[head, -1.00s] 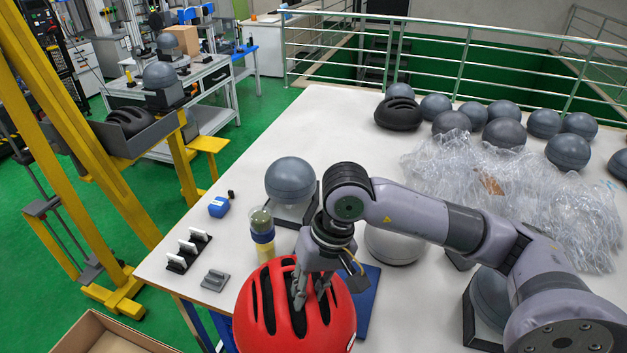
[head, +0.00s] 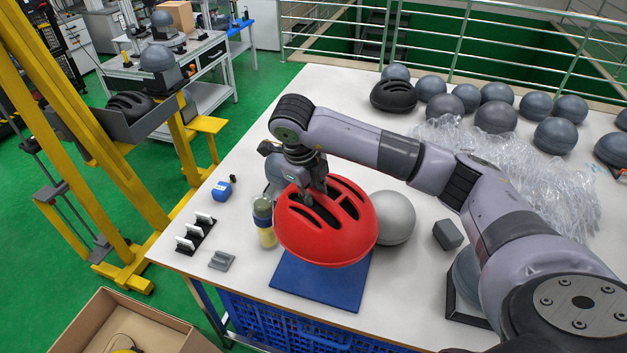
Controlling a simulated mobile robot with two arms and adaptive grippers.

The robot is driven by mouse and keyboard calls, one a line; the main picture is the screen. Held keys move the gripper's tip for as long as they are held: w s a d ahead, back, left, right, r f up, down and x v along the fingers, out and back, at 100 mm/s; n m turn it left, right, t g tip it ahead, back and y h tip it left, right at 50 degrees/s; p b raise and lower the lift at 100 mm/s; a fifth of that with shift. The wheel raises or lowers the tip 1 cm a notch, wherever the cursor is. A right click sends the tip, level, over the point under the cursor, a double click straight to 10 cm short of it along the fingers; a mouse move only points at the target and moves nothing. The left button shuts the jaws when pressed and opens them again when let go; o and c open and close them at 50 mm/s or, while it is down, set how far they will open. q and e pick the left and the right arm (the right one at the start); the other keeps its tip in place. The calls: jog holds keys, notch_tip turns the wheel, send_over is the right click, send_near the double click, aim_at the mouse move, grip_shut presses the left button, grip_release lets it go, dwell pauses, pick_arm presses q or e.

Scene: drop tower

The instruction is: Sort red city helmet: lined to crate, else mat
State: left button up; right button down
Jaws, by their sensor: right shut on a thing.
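The red city helmet (head: 322,247) is in the middle of the head view, with dark vents on top. My right gripper (head: 315,200) is shut on it from above, with its fingers at the vents. The helmet is over the far part of the blue mat (head: 318,290) on the table, near the front edge. I cannot tell whether it touches the mat. Its inside is hidden, so no lining shows. A blue crate (head: 290,335) shows below the table edge. My left gripper is not in view.
A bottle (head: 263,222) stands close left of the helmet, and a light grey headform (head: 391,218) close right. Clear plastic wrap (head: 510,165), several grey headforms and a black helmet (head: 393,96) fill the back right. A cardboard box (head: 125,325) stands lower left; the yellow tower is left.

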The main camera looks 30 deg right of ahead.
jog(key=shift+w+d+r+m, duration=0.2)
jog(key=shift+w+r+m, duration=0.05)
jog(key=shift+m, duration=0.25)
jog(key=shift+w+d+f, duration=0.1)
jog(key=shift+d, duration=0.05)
jog(key=shift+f+m, duration=0.3)
pick_arm(q)
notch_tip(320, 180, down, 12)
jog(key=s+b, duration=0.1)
jog(key=b, duration=1.1)
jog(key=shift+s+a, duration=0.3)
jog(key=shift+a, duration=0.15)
pick_arm(e)
jog(key=a+x, duration=0.2)
jog(key=x, duration=0.6)
jog(key=s+a+f+x, duration=0.1)
jog(key=a+x, duration=0.1)
jog(key=x, duration=0.7)
jog(key=shift+s+f, duration=0.25)
jog(key=shift+s, duration=0.05)
pick_arm(q)
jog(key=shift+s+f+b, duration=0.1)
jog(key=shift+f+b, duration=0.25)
jog(key=shift+b, duration=0.1)
pick_arm(e)
jog(key=shift+f, duration=0.55)
jog(key=c, duration=1.4)
grip_release()
